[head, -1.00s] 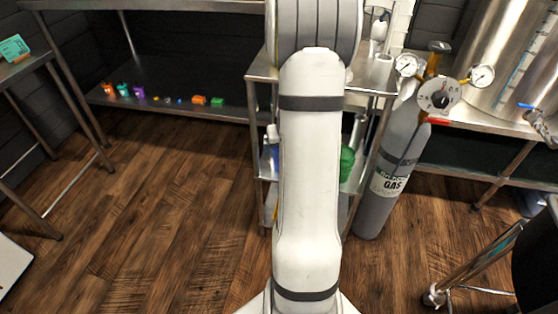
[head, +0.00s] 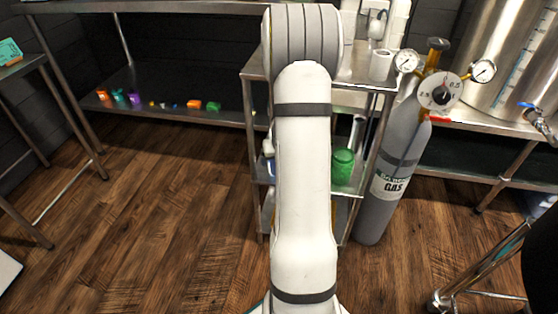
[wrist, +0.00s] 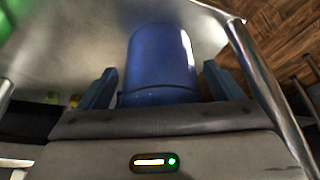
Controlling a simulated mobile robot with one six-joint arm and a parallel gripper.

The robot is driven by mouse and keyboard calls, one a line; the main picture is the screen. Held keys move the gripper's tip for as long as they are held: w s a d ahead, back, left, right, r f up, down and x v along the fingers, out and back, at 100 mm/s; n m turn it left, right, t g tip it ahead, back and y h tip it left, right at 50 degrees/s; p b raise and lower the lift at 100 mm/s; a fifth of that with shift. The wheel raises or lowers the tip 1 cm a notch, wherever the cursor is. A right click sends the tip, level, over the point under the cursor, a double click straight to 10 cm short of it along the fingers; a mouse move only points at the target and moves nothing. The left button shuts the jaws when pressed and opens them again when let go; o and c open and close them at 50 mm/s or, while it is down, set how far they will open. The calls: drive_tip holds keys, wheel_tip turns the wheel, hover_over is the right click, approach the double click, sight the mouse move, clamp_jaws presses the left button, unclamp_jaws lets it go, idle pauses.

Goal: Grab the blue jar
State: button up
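The blue jar (wrist: 160,60) fills the middle of the wrist view. My gripper (wrist: 159,72) is open, with one dark blue finger on each side of the jar and a narrow gap visible on both sides. The jar sits between the fingers, close to the palm. In the head view my gripper is hidden behind my arm. A small blue patch (head: 271,168) with a white part above it shows at the left edge of my arm, on the cart's middle shelf; I cannot tell if it is the jar.
The metal cart (head: 258,110) has posts and shelves around the reach. A green jar (head: 343,165) stands on its middle shelf to the right. A grey gas cylinder (head: 388,180) stands right of the cart. Small coloured items line a low shelf at left. The wooden floor at left is clear.

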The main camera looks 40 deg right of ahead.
drive_tip(key=c, duration=1)
drive_tip(key=shift+r, duration=0.1)
